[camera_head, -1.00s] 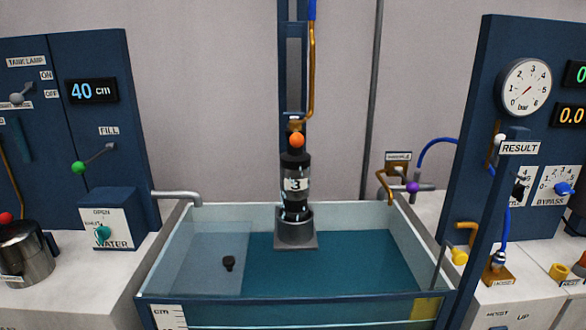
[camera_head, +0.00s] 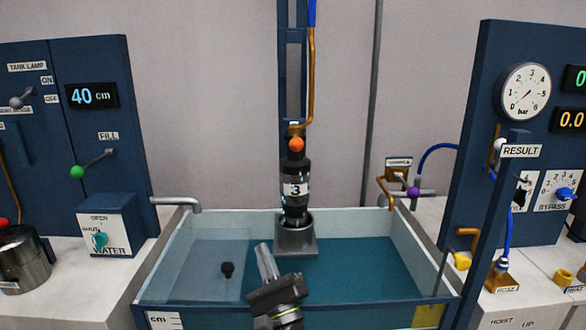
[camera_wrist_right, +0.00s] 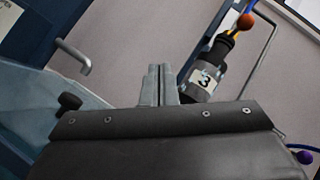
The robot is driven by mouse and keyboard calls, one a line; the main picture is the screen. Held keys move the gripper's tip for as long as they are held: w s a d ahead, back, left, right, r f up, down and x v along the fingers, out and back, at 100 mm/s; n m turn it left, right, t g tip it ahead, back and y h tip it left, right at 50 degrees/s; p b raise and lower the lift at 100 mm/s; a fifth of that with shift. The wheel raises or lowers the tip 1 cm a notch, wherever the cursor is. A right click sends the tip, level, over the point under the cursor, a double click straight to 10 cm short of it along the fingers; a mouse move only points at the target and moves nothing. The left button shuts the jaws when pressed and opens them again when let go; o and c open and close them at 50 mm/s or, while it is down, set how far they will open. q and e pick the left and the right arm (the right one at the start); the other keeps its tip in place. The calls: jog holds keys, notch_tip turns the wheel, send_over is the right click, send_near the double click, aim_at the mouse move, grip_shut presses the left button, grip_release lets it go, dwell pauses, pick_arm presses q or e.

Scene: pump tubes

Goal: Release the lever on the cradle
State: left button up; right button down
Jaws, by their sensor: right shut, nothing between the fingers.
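A dark tube marked 3 (camera_head: 295,189) stands upright in a grey cradle (camera_head: 296,240) in the water tank. An orange ball (camera_head: 296,144) sits at the tube's top, by a copper pipe; I cannot tell which part is the cradle's lever. In the right wrist view, the tube (camera_wrist_right: 205,80) and the orange ball (camera_wrist_right: 245,21) show tilted, up and right of the fingers. My right gripper (camera_head: 264,250) is shut and empty, in front of the cradle and left of it in the picture. Its fingers (camera_wrist_right: 160,72) are together in the wrist view. My left gripper is not in view.
The tank (camera_head: 180,290) has raised walls around the cradle. A small black knob (camera_head: 227,269) shows at its left, and a grey spout (camera_head: 178,202) reaches over its left side. Blue panels stand left and right, with a gauge (camera_head: 525,91) on the right one.

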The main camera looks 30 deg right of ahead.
jog(key=d+r+m+g+h, duration=0.2)
jog(key=m+h, duration=0.5)
jog(key=m, duration=0.3)
jog(key=d+r+m+g+h, duration=0.2)
jog(key=d+m+h, duration=0.1)
jog(key=m+h, duration=0.5)
jog(key=shift+w+r+m+g+h, duration=0.2)
jog(key=shift+r+m+g+h, duration=0.15)
jog(key=shift+m, duration=0.55)
jog(key=shift+r, duration=0.15)
jog(key=shift+s+a+r+p+x, duration=0.15)
jog(key=shift+s+r+p+x, duration=0.15)
jog(key=shift+p+x, duration=1.45)
jog(key=shift+s+a+r+p+x, duration=0.1)
jog(key=shift+s+r+p+x, duration=0.2)
jog(key=shift+p+x, duration=1.4)
jog(key=shift+s+a+r+p+x, duration=0.15)
jog(key=shift+s+r+p+x, duration=0.3)
jog(key=shift+x, duration=2.45)
jog(key=shift+w+f, duration=0.1)
jog(key=shift+w, duration=0.05)
